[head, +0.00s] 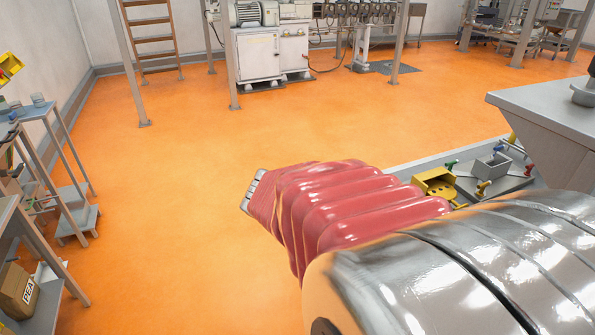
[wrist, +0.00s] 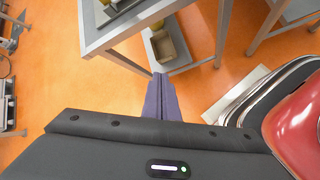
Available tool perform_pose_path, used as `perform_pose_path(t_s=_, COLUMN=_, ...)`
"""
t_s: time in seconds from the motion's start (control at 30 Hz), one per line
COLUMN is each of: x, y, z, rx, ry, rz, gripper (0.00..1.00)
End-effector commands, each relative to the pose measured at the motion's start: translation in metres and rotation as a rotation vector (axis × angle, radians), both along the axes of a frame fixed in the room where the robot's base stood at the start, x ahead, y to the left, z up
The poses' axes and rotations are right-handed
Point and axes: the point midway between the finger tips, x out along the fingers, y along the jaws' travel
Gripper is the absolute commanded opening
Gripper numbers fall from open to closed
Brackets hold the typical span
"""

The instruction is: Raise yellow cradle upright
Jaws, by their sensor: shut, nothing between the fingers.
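Two yellow parts show in the head view, and I cannot tell for sure which is the cradle. One yellow holder with holes (head: 437,184) sits on the grey deck behind my red-sleeved arm, partly hidden by it. Another yellow part (head: 9,66) stands at the left edge, above a grey table, cut off by the frame. In the wrist view my gripper (wrist: 162,78) has its purple fingers together with nothing between them. It points towards a grey table frame (wrist: 115,42) and touches nothing that I can make out. In the head view its fingers are not visible.
Grey tables (head: 38,112) line the left side, with a cardboard box (head: 18,292) low down. A grey deck tray (head: 495,184) with small coloured fittings lies to the right. The orange floor (head: 190,190) ahead is clear. A ladder (head: 152,40) and machines (head: 262,50) stand at the back.

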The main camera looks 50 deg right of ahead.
Motion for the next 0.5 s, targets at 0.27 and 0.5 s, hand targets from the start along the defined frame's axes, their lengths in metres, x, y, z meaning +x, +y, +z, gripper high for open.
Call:
perform_pose_path(t_s=0.27, x=-0.045, y=-0.094, z=-0.016, rx=-0.070, ry=0.428, rz=0.153, gripper=0.00)
perform_pose_path(t_s=0.5, x=-0.076, y=-0.150, z=-0.029, rx=-0.067, ry=0.717, rz=0.281, gripper=0.00)
